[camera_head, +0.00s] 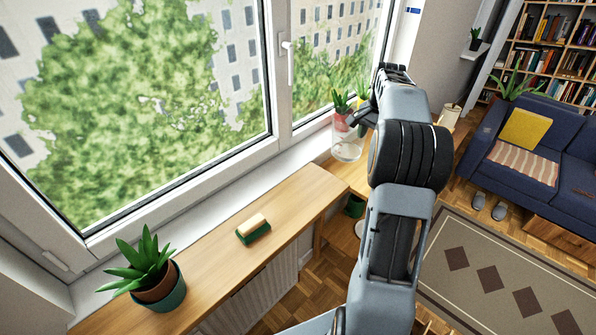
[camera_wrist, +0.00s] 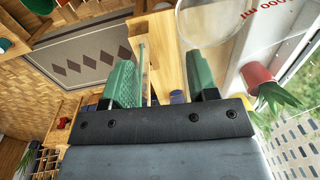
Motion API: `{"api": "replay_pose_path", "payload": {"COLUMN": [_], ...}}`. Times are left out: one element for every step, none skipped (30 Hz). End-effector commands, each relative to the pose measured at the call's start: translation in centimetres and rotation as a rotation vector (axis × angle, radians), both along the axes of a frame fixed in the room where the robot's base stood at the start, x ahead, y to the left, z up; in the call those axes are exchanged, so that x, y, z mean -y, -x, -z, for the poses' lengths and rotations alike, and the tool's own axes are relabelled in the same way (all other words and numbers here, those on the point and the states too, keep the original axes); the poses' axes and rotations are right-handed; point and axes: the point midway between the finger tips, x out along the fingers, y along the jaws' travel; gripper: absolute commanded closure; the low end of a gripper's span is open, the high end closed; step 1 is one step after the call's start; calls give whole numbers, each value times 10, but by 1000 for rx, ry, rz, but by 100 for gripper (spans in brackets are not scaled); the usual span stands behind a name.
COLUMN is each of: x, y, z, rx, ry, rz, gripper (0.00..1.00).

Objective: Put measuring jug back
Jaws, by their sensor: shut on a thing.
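The clear measuring jug (camera_head: 347,150) is at the far end by the window, beside my gripper, over the wooden surface. In the wrist view the jug (camera_wrist: 212,22) fills the top right, with red volume print on its wall. Whether the jug's base touches the surface cannot be told.
A red-potted plant (camera_head: 341,122) stands close behind the jug on the sill. A blue sofa (camera_head: 500,170) is at right.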

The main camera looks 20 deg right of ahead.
Motion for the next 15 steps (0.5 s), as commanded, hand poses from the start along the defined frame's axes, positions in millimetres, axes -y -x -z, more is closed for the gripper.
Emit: {"api": "replay_pose_path", "payload": {"x": [-2,-4,-8,-12,-17,-25,-32,-39,-48,-55,-62,-70,-77,-83,-90], "y": [-1,-2,-3,-4,-6,-8,-11,-13,-16,-19,-21,-24,-26,-28,-31], "z": [0,1,3,4,6,10,12,16,20,22,26,29,33,35,39], "rx": [1,1,0,0,0,-1,-2,-2,-2,-2,-2,0,-2,-2,-1], "ry": [1,1,0,-1,-1,-2,-1,-1,-2,-1,-1,0,-1,-1,0], "rz": [-1,-1,-2,-3,-4,-6,-7,-8,-8,-9,-8,-9,-8,-8,-7], "gripper": [86,86,86,86,86,86,86,86,86,86,86,86,86,86,86]}}
